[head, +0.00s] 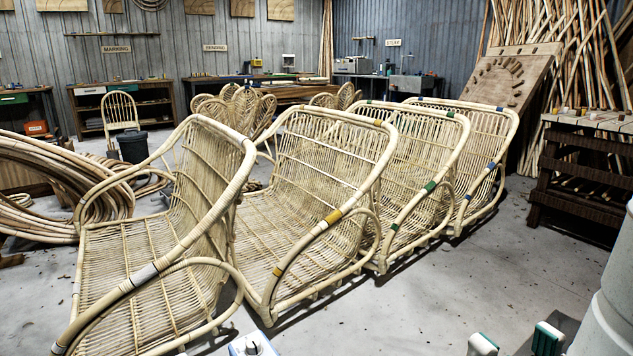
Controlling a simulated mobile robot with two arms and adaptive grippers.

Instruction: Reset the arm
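I cannot make out my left gripper. A small white and blue part (253,345) shows at the bottom edge, cut off, and I cannot tell what it is.
A row of rattan chair frames (330,165) with coloured bands fills the middle. Coiled rattan (60,175) lies at left. A dark wooden rack (585,165) and leaning poles (565,45) stand at right. Concrete floor (470,275) is free between the chairs and the rack.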

